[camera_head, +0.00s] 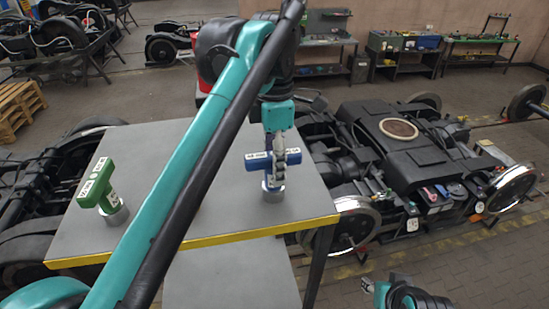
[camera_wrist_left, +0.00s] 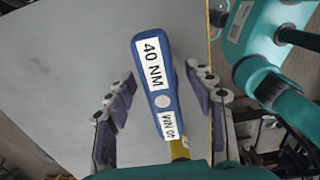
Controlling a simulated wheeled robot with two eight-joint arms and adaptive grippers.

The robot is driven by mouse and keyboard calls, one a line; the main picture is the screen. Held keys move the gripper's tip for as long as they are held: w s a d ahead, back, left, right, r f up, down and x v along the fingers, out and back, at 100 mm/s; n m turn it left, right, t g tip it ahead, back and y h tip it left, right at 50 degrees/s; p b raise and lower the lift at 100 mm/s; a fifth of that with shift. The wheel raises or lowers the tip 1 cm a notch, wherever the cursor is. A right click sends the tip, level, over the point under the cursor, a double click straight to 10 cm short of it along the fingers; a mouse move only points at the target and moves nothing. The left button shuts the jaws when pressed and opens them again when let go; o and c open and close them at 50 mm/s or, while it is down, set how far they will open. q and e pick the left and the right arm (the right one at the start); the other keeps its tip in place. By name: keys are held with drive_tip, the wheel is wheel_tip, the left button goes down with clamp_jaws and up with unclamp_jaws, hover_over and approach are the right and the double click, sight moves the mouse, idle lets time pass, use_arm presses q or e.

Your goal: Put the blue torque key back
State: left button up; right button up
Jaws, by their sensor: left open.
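The blue torque key (camera_head: 262,163) stands upright, handle on top, on a grey round holder (camera_head: 273,193) at the right part of the grey table. In the left wrist view the blue key (camera_wrist_left: 153,75) shows a 40 NM label and lies between the fingers. My left gripper (camera_head: 281,152) is open around the key's handle, with visible gaps on both sides in the left wrist view. The key's lower end is hidden there. My right gripper (camera_head: 368,287) shows only partly at the bottom right of the head view, and its jaws are unclear.
A green torque key (camera_head: 97,184) stands on another grey holder (camera_head: 114,213) at the table's left. The table (camera_head: 225,215) has a yellow front edge and bare room between the keys. A black tram bogie (camera_head: 400,150) stands close on the right.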

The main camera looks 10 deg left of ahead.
use_arm(q)
drive_tip(key=shift+r, duration=0.55)
wheel_tip(320, 180, up, 11)
drive_tip(key=shift+f, duration=0.1)
